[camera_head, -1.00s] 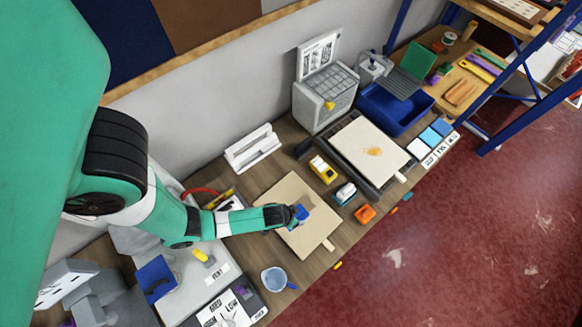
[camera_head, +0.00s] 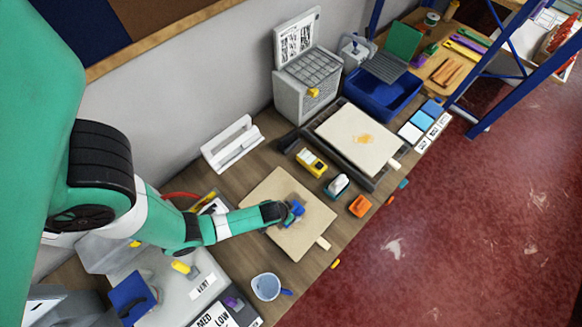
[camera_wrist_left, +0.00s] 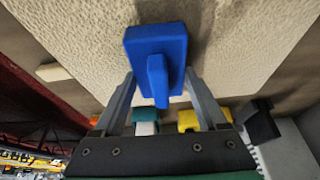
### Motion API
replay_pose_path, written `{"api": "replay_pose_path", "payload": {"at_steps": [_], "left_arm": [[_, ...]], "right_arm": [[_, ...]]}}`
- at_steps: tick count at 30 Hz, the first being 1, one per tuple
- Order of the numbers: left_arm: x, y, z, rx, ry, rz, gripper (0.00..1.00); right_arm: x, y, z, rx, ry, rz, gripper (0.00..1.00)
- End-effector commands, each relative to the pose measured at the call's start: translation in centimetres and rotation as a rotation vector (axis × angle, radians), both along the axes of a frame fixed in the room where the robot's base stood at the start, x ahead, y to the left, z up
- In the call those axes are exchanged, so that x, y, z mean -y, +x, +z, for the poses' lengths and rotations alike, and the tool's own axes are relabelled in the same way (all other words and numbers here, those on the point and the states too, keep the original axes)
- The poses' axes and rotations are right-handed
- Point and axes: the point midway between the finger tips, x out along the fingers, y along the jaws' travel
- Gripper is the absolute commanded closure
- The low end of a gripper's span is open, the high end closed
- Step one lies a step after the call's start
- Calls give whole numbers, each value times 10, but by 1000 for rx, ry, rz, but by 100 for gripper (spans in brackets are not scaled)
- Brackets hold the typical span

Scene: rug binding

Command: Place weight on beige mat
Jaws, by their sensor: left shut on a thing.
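My left gripper (camera_head: 288,211) is shut on a blue weight (camera_head: 297,208) with a raised grip. In the left wrist view, the two fingers (camera_wrist_left: 160,88) clasp the narrow grip of the blue weight (camera_wrist_left: 152,42). The weight is over the middle-right part of the plain beige mat (camera_head: 266,190), which has a small pale tab at its front edge. The mat (camera_wrist_left: 75,30) also fills the upper part of the left wrist view. I cannot tell whether the weight touches the mat. My right gripper is not in view.
A second beige mat (camera_head: 340,128) with an orange stain lies in a dark tray. Between the mats stand a yellow device (camera_head: 311,162), a teal-and-white tool (camera_head: 337,186) and an orange block (camera_head: 360,206). A pale blue cup (camera_head: 265,287) stands near the front edge.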

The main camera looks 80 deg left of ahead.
Motion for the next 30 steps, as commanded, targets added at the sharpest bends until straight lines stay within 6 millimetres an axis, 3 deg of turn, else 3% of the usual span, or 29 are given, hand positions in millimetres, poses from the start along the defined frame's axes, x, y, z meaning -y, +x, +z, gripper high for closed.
{"api": "replay_pose_path", "payload": {"at_steps": [7, 8, 11, 22, 26, 30], "left_arm": [[-1, 3, -1, 8, 3, -1, 100], [0, 1, -2, 2, 0, 0, 20], [0, 1, -1, 2, 0, 0, 2], [1, -1, 9, 4, 1, -2, 0], [7, -9, 34, 4, 1, -2, 0], [14, -21, 71, 3, 1, -3, 0]], "right_arm": [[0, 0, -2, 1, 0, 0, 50], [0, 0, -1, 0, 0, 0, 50], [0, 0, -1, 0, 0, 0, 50], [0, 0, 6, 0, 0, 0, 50], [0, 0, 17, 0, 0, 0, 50], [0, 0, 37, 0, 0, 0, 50]]}}
